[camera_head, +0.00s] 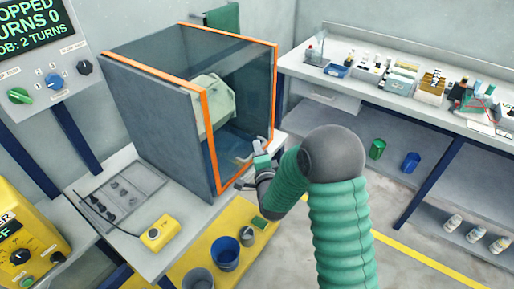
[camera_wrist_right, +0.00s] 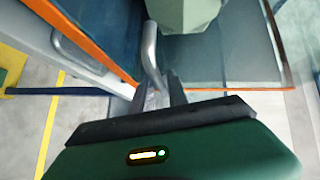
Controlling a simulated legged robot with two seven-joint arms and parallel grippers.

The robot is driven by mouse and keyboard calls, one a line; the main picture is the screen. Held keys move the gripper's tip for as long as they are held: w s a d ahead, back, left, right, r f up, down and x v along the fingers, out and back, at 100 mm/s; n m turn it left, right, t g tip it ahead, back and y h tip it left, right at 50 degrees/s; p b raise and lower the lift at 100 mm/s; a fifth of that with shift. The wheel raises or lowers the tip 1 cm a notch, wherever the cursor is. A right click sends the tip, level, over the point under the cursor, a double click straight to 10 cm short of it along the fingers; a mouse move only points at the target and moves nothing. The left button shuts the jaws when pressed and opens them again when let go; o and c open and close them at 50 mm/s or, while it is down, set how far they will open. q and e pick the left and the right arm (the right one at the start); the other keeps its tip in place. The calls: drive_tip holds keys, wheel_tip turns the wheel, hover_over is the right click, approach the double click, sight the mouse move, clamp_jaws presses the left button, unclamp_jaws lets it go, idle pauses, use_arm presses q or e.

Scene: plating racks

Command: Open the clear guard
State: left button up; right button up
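The clear guard (camera_head: 255,95) is a see-through panel edged in orange on the front of a grey box. It also shows in the right wrist view (camera_wrist_right: 235,60), and a pale green machine body (camera_head: 214,103) stands behind it. A bent metal bar handle (camera_wrist_right: 150,50) is at the guard's lower part. My right gripper (camera_head: 258,166) is at the guard's lower front edge. In the right wrist view its two dark fingers (camera_wrist_right: 160,93) stand on either side of the handle's near end; whether they clamp it is unclear. My left gripper is not in view.
A panel with knobs (camera_head: 50,85) is at left. A tray of small parts (camera_head: 121,194) and a yellow box (camera_head: 160,232) lie on the bench beside the guarded box. Bins (camera_head: 225,253) stand below. A cluttered counter (camera_head: 380,95) runs along the right, with open floor before it.

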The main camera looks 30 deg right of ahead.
drive_tip(key=shift+w+a, duration=0.1)
drive_tip(key=shift+a, duration=0.25)
clamp_jaws()
drive_tip(key=shift+d+r, duration=0.1)
drive_tip(key=shift+d, duration=0.2)
idle(0.6)
